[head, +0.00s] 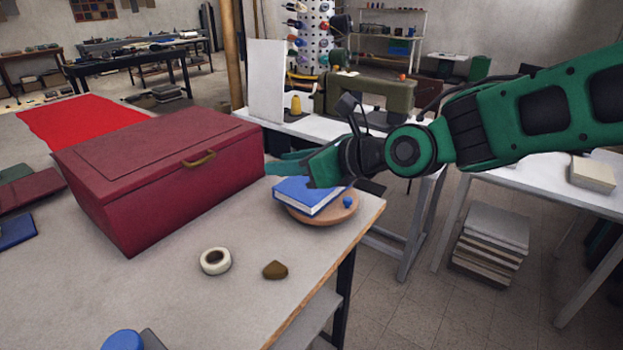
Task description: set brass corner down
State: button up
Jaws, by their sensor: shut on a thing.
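My gripper (285,168) reaches in from the right, with its green fingers pointing left. It is just above and behind the blue book (308,194), near the right end of the dark red box (165,175). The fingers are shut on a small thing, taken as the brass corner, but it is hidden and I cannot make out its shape. The book lies on a round wooden board (345,208) at the table's right edge.
A roll of whitish tape (215,261) and a small brown lump (275,270) lie on the grey table (185,300). A blue round object (122,340) shows at the front. The table is clear between the box and the tape. A sewing machine (370,95) stands behind.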

jog(key=shift+a, duration=0.2)
jog(key=w+d+f, duration=0.1)
jog(key=w+f, duration=0.1)
jog(key=w, duration=0.1)
jog(key=w+d+f, duration=0.2)
jog(key=w, duration=0.1)
jog(key=w+d+f, duration=0.2)
jog(key=w+f, duration=0.1)
jog(key=w, duration=0.1)
jog(key=shift+w, duration=0.1)
jog(key=shift+f, duration=2)
jog(key=shift+w+f, duration=0.1)
jog(key=o, duration=1)
jog(key=v, duration=1.2)
